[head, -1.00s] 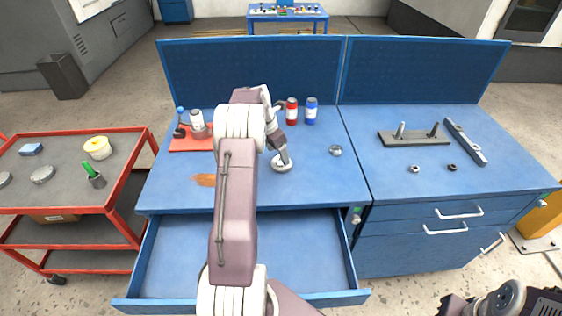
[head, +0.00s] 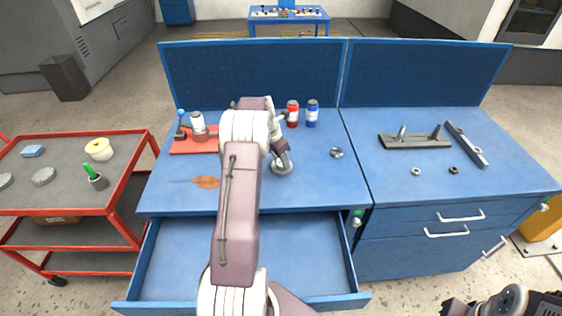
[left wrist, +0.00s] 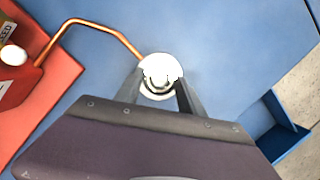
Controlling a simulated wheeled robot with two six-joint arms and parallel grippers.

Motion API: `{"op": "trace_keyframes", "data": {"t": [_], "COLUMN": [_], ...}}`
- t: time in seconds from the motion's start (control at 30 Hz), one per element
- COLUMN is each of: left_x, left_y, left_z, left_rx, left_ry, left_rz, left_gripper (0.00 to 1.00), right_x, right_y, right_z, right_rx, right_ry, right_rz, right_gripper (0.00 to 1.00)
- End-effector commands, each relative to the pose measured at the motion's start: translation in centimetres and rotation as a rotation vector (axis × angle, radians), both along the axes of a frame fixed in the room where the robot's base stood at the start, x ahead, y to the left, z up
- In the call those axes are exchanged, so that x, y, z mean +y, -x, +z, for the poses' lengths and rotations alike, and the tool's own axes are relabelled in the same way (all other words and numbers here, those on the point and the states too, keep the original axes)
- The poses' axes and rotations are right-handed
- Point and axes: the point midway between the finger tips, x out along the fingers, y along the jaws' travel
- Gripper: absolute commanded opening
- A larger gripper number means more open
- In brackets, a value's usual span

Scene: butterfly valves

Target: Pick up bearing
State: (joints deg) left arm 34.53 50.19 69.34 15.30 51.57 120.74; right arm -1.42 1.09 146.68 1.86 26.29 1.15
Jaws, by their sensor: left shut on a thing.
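A round, shiny metal piece, which looks like the bearing (head: 282,169), is on or just above the blue bench top, left of its middle seam. In the left wrist view the bearing (left wrist: 160,72) is bright and round, between the finger ends. My left gripper (head: 285,161) reaches down over it from the left and is shut on it. Its two fingers (left wrist: 159,90) flank the piece in the wrist view. Whether it is clear of the bench I cannot tell. My right gripper does not show; only part of my right arm is at the lower right.
A smaller metal ring (head: 336,153) lies right of the bearing. Red (head: 293,114) and blue (head: 312,113) cans stand behind. A copper-coloured tube (left wrist: 98,24) bends close to the bearing. A drawer (head: 310,250) stands open in front.

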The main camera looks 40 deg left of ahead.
Motion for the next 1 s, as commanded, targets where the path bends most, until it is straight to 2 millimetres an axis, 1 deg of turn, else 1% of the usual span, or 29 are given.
{"op": "trace_keyframes", "data": {"t": [0.17, 0.23, 0.27, 0.37, 0.5, 0.6, 0.7, 0.83, 1.0], "left_x": [0.1, 0.1, -0.4, -2.7, -6.2, -8.5, -10.1, -11.3, -11.6], "left_y": [-0.1, -0.1, -0.1, 0.3, 0.7, 1.0, 1.2, 1.3, 1.4], "left_z": [2.5, 3.9, 4.1, 5.3, 7.4, 8.8, 9.8, 10.5, 10.7], "left_rx": [-0.004, -0.005, -0.004, -0.004, -0.004, -0.004, -0.003, -0.004, -0.001], "left_ry": [-0.003, -0.004, -0.003, -0.001, -0.003, -0.003, -0.001, -0.002, -0.001], "left_rz": [-0.001, -0.001, -0.002, -0.005, -0.005, -0.005, -0.004, -0.001, -0.001], "left_gripper": [0.0, 0.0, 0.0, 0.0, 0.0, 0.0, 0.0, 0.0, 0.0], "right_x": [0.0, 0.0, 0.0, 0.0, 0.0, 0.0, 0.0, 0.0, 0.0], "right_y": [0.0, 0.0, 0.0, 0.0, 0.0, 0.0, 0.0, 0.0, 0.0], "right_z": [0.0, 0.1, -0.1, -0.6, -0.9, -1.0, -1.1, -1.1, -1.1], "right_rx": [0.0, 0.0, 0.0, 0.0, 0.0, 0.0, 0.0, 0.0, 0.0], "right_ry": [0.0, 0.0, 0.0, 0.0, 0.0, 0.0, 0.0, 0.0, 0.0], "right_rz": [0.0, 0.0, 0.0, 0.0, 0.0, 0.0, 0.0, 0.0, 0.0], "right_gripper": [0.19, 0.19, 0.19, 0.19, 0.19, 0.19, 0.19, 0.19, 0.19]}}
